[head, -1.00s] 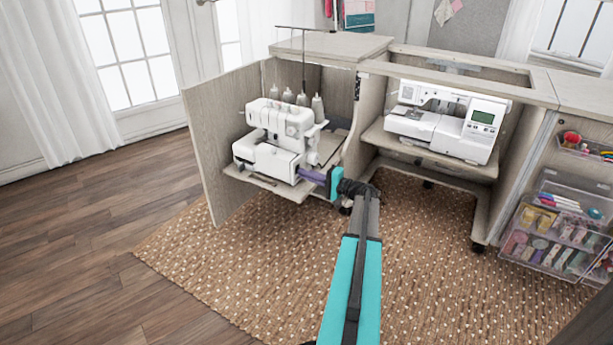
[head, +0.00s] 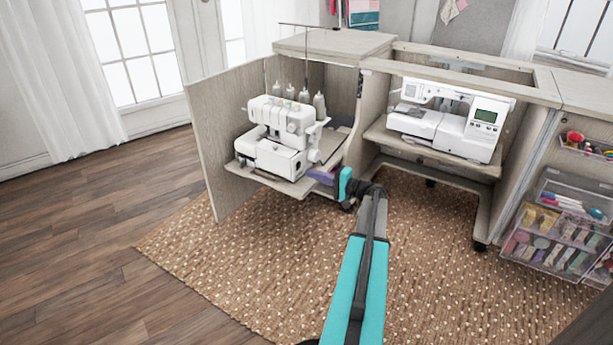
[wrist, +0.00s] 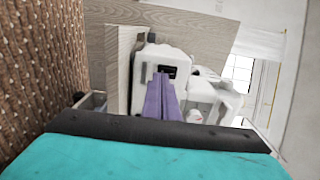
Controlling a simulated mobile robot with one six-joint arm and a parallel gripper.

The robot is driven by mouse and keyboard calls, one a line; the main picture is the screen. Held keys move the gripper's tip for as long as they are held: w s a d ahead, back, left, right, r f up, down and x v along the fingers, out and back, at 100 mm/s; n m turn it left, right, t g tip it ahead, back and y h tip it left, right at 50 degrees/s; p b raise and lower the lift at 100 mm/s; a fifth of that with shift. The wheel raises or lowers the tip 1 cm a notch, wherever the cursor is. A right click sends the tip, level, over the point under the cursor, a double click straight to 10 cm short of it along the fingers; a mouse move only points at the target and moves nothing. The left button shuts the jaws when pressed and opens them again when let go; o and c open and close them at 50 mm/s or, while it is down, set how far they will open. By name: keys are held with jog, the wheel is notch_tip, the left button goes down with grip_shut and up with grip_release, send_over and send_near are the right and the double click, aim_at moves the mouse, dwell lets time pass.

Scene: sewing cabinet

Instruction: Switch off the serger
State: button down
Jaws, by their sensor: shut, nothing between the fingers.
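The serger (head: 277,150) is a white machine with several thread cones on top. It stands on a pull-out shelf in the left bay of the cabinet. My gripper (head: 310,176) is at the lower right side of the serger, with its purple fingers together and empty. In the wrist view the fingers (wrist: 161,78) point at the serger's white side (wrist: 152,58). A small black switch panel (wrist: 168,71) shows there, just beyond the fingertips. I cannot tell whether the tips touch it, nor the switch position.
A white sewing machine (head: 450,121) stands on the shelf in the right bay. An upright cabinet panel (head: 359,122) divides the bays, close to my gripper. Clear drawers (head: 549,240) are at the right. The woven rug (head: 230,255) in front is clear.

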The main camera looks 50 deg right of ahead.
jog(key=s+d+p, duration=0.2)
jog(key=s+p, duration=0.1)
jog(key=s, duration=0.8)
jog(key=shift+d, duration=0.15)
